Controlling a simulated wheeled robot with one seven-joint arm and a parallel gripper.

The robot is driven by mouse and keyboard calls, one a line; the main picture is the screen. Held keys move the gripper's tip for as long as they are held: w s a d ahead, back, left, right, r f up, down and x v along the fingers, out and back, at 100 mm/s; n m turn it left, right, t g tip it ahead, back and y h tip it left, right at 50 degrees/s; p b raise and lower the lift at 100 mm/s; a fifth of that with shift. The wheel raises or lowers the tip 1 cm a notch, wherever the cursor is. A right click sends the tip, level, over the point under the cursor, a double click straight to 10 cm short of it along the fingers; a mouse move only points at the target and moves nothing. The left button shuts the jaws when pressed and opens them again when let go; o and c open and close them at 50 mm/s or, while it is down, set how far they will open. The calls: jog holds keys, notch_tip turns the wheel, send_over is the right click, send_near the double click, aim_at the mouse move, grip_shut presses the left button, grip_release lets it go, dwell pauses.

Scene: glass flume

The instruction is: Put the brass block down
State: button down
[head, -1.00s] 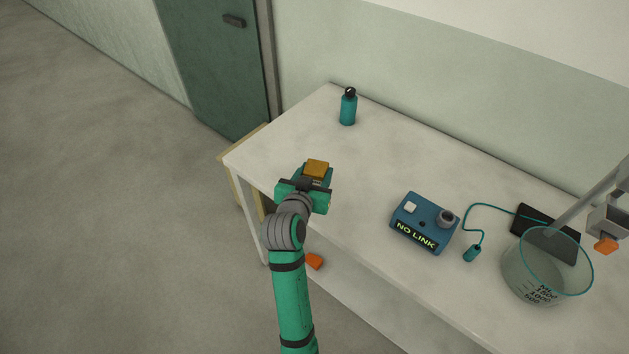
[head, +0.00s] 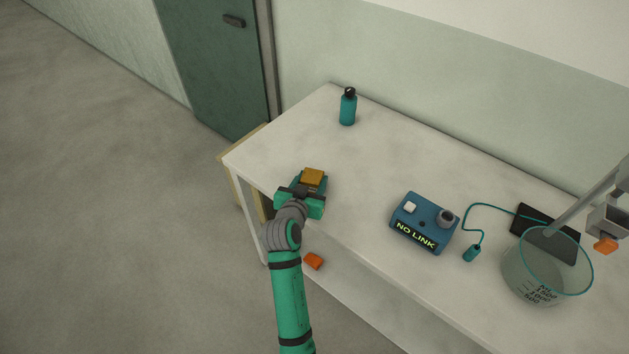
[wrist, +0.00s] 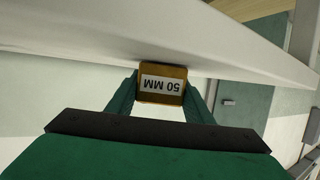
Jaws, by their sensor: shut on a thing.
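The brass block (head: 313,176) is at the tip of my gripper (head: 309,183), over the left front part of the white table (head: 270,147) in the head view. In the wrist view the block (wrist: 163,84) sits between the two green fingers and carries a white label reading "50 MM", upside down. My gripper is shut on it. The wrist view shows the table edge (wrist: 160,45) close beyond the block. I cannot tell whether the block touches the table top.
A teal bottle (head: 348,107) stands at the back left. To the right are a blue box (head: 424,222) reading "NO LINK", a corded teal plug (head: 471,253), a black slab (head: 530,222) and a glass beaker (head: 545,275).

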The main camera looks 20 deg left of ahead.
jog(key=shift+w+d, duration=0.1)
jog(key=shift+d, duration=0.1)
jog(key=c, duration=1)
grip_release()
jog(key=shift+f, duration=0.1)
jog(key=shift+o, duration=0.5)
jog(key=shift+d, duration=0.1)
jog(key=v, duration=1)
jog(key=shift+s+a, duration=0.25)
jog(key=shift+a, duration=0.1)
jog(key=shift+s+d+r, duration=0.3)
jog(key=shift+s+r, duration=0.2)
jog(key=shift+s, duration=0.25)
jog(key=shift+w, duration=0.1)
